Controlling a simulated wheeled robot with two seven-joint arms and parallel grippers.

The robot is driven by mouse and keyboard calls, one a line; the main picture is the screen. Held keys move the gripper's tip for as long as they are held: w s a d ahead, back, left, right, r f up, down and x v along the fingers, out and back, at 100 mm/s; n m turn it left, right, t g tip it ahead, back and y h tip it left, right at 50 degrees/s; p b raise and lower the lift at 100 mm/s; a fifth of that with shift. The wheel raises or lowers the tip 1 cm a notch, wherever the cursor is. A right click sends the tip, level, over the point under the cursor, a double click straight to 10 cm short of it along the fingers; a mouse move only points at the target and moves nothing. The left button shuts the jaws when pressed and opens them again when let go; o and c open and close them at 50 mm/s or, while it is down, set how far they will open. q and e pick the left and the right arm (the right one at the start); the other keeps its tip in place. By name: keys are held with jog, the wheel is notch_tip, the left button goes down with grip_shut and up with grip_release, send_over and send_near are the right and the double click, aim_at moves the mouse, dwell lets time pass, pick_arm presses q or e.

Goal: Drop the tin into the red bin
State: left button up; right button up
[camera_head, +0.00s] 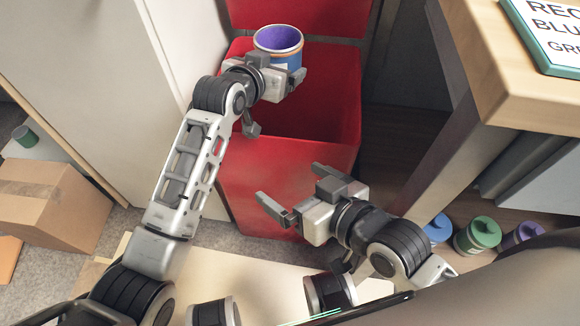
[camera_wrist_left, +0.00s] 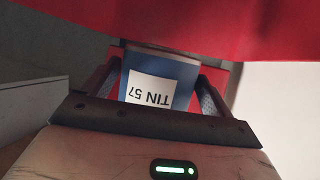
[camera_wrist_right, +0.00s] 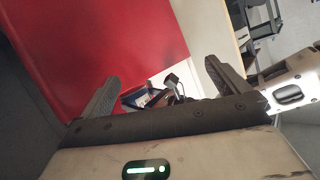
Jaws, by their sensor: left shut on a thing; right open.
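The tin (camera_head: 280,46) is a blue can with a brown rim and a purple inside, upright and open at the top. My left gripper (camera_head: 287,82) is shut on the tin and holds it above the opening of the red bin (camera_head: 270,185). In the left wrist view the tin (camera_wrist_left: 158,84) sits between both fingers, with a white label reading TIN 57. My right gripper (camera_head: 290,190) is open and empty in front of the bin's near wall. The bin's lid stands raised at the back. Part of the bin's inside is hidden by my left arm.
A wooden table (camera_head: 510,100) with a lettered sign (camera_head: 555,35) stands at the right. Blue, green (camera_head: 478,234) and purple containers stand on the floor at lower right. A cardboard box (camera_head: 50,203) and a green tin (camera_head: 25,136) are at the left, beside a pale door panel (camera_head: 100,70).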

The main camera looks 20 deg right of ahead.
pick_arm(q)
jog(key=o, duration=0.9)
jog(key=shift+s+a+r+p, duration=0.25)
jog(key=shift+r+p, duration=0.1)
jog(key=shift+p, duration=0.35)
jog(key=p+v, duration=1.5)
jog(key=shift+s+f+p, duration=0.15)
jog(key=shift+p, duration=0.25)
pick_arm(e)
jog(key=s+d+r+m+h, duration=0.1)
jog(key=d+r, duration=0.3)
jog(key=r, duration=0.7)
jog(key=shift+s+d+h, duration=0.3)
jog(key=shift+s+h, duration=0.15)
jog(key=shift+h, duration=0.15)
pick_arm(q)
jog(key=shift+f, duration=0.1)
pick_arm(e)
jog(key=shift+f, duration=0.15)
